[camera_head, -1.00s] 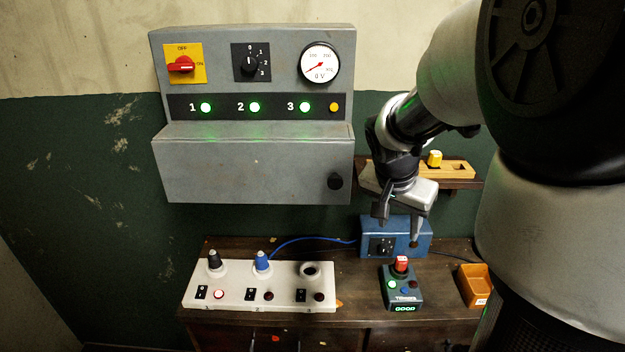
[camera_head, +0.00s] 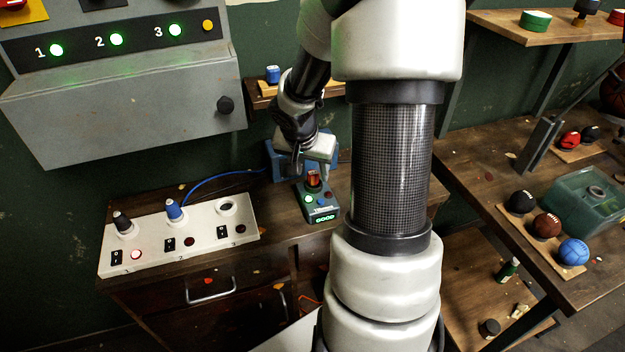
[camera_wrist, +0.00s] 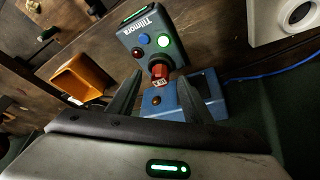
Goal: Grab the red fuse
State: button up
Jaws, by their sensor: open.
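The red fuse (camera_head: 313,178) stands upright on the dark green tester (camera_head: 318,208), which has coloured buttons and a lit green display. In the wrist view the fuse (camera_wrist: 160,71) shows between the two fingers, with the tester (camera_wrist: 148,36) just beyond it. My gripper (camera_head: 313,166) is open above the tester, its fingers reaching down around the fuse's top. In the wrist view my gripper (camera_wrist: 158,82) has a gap on each side of the fuse. I cannot tell whether a finger touches it.
A blue box (camera_head: 283,158) stands right behind the tester. A white socket panel (camera_head: 180,232) with black and blue fuses lies to the left. An orange bin (camera_wrist: 82,78) is beside the tester. The wall shelf (camera_head: 262,97) is behind my arm. Several balls lie on the right table.

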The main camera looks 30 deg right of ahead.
jog(key=shift+x, duration=1.05)
jog(key=shift+c, duration=0.3)
grip_shut()
jog(key=shift+r, duration=0.15)
